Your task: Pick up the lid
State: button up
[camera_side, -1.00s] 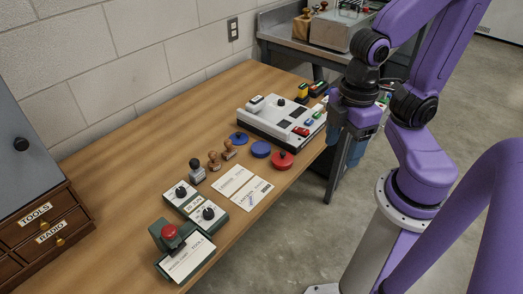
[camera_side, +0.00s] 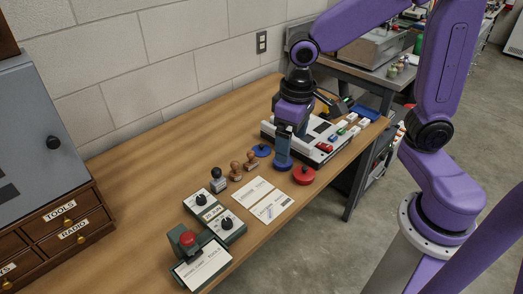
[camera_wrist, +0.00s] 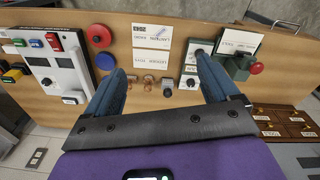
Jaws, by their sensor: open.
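No single thing is clearly marked as the lid. A round red lid-like piece with a dark knob (camera_side: 303,175) lies on the table; it also shows in the wrist view (camera_wrist: 99,36). A second blue round piece (camera_side: 262,150) lies farther back. My gripper (camera_side: 283,163) points down over this row, between the red piece and the back blue one. In the wrist view my gripper (camera_wrist: 160,65) is open, with nothing held between its fingers.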

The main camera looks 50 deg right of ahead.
jog(key=w+d+f+m, duration=0.15)
jog(key=w+m, duration=0.35)
jog(key=w, duration=0.5)
jog(key=m+h, duration=0.1)
jog(key=m, duration=1.3)
send_over(262, 145)
jog(key=a, duration=0.1)
jog(key=f, duration=2.1)
jog(key=shift+s+a, duration=0.1)
jog(key=shift+a, duration=0.1)
jog(key=shift+w+d+f, duration=0.1)
jog(key=shift+d+f, duration=0.05)
jog(key=shift+f, duration=0.75)
jog(key=shift+w+d+f, duration=0.1)
jog(key=shift+d+f, duration=0.1)
jog(key=shift+f, duration=0.65)
jog(key=shift+d+f, duration=0.15)
jog(key=shift+f, duration=0.75)
jog(key=c, duration=1.2)
jog(key=shift+s+f, duration=0.1)
jog(key=shift+c, duration=0.4)
